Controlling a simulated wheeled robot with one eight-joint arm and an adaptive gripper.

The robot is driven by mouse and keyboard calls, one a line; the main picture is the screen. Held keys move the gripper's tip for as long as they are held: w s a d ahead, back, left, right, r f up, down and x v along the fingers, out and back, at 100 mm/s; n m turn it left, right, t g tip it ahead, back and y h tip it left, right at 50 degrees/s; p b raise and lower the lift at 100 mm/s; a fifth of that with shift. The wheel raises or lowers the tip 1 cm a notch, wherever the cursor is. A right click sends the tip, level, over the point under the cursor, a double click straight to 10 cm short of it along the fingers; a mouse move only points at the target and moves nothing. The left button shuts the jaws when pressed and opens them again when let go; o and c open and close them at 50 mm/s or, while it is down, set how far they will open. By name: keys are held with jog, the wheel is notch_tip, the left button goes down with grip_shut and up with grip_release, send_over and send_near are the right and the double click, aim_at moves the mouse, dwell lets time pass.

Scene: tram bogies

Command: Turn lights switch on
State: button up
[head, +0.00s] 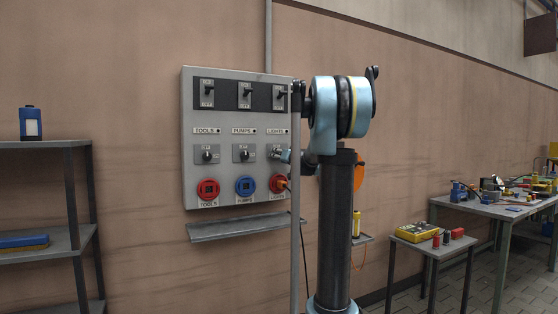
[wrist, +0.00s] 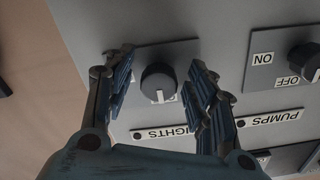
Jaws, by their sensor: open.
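The grey control panel (head: 188,115) on the wall has three columns labelled TOOLS, PUMPS and LIGHTS. The lights switch is a round black knob (wrist: 158,80) on a grey plate, with a white mark toward the LIGHTS label (wrist: 165,131) in the wrist view. My gripper (wrist: 161,76) is open, with one finger on each side of the knob and a visible gap on both sides. The fingers cover parts of the plate, and its ON and OFF words cannot be read. In the head view my gripper (head: 283,155) is at the LIGHTS column and largely hides the knob.
Red and blue sockets (head: 245,186) sit below the knobs, and an orange plug is at the lights socket. A narrow ledge (head: 240,228) juts out under the panel. A shelf (head: 45,145) stands left.

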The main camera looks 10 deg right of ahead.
jog(key=shift+c, duration=0.2)
jog(key=c, duration=1)
jog(key=shift+c, duration=0.2)
jog(key=m, duration=0.9)
jog(key=shift+s+r, duration=0.1)
jog(key=shift+r, duration=0.05)
jog(key=m, duration=0.4)
jog(key=shift+r+m, duration=0.1)
jog(key=shift+m, duration=0.3)
jog(key=shift+r+m, duration=0.1)
jog(key=shift+m, duration=1.9)
jog(key=shift+a, duration=0.1)
